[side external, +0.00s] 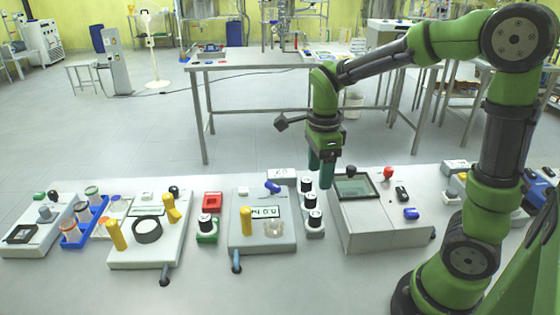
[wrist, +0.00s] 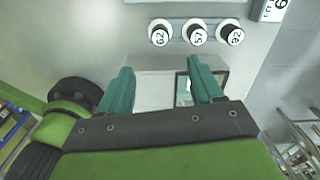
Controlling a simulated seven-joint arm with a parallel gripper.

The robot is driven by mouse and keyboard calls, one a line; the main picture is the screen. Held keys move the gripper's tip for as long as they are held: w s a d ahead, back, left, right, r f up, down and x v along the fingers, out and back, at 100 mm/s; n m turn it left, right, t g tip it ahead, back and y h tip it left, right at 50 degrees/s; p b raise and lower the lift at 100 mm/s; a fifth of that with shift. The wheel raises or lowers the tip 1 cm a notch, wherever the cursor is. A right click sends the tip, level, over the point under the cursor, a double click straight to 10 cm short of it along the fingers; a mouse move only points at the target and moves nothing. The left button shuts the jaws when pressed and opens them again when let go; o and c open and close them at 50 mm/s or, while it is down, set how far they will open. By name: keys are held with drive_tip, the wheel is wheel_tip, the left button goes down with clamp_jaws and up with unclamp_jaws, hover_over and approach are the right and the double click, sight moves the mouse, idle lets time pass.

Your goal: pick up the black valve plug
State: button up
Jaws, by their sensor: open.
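My gripper (side external: 320,172) points down with its green fingers apart and nothing between them. It is above the bench, near the left edge of a box with a dark screen. In the wrist view the two teal fingers (wrist: 160,66) are spread. Several small black parts could be the black valve plug, and I cannot tell which. One black piece (side external: 402,192) is on the right box's top, right of my gripper. A round black knob (side external: 351,171) is at that box's back edge. Another black knob (side external: 174,191) is on a left unit. None is between the fingers.
The screen box (side external: 385,236) carries red and blue parts. Yellow handles (side external: 246,221) rise from units farther left. The bench front is mostly clear.

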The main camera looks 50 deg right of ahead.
sight(316, 213)
wheel_tip(316, 213, down, 14)
drive_tip(key=shift+f, duration=0.1)
drive_tip(key=c, duration=1.1)
